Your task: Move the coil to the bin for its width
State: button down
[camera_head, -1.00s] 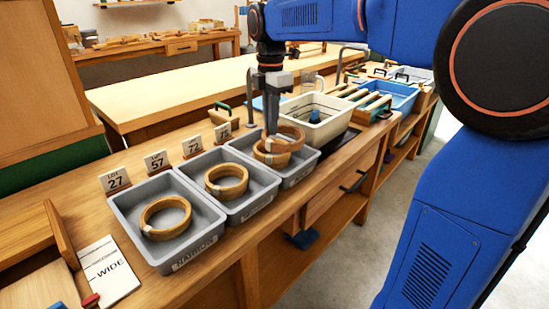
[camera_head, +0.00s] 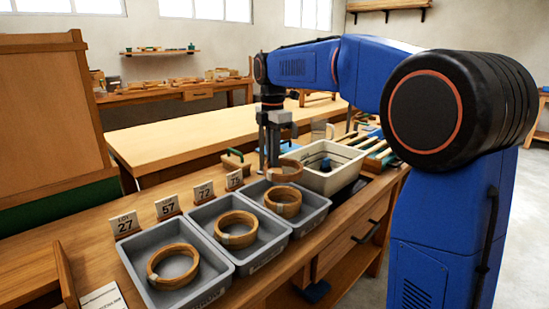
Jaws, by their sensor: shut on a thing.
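My gripper (camera_head: 273,164) points down and is shut on a light-brown bark coil (camera_head: 289,172). The held coil is roughly level, above the far part of the rightmost grey bin (camera_head: 320,212). A coil (camera_head: 282,203) lies in that bin, apart from the held one. The middle grey bin (camera_head: 206,222) holds another coil (camera_head: 236,240). The nearest grey bin (camera_head: 137,268) holds a coil (camera_head: 172,279) too. The front labels of the bins are too small or blurred to read now.
A cream tub (camera_head: 335,180) is just right of the rightmost bin. A printed sheet (camera_head: 103,298) lies at lower left. A green-handled tool (camera_head: 235,160) is behind.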

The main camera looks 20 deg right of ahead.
jog(key=shift+f, duration=3.3)
jog(key=shift+f, duration=0.3)
jog(key=c, duration=1.5)
grip_release()
jog(key=shift+o, duration=0.2)
jog(key=shift+r, duration=0.15)
jog(key=shift+r, duration=3.35)
jog(key=shift+s, duration=0.1)
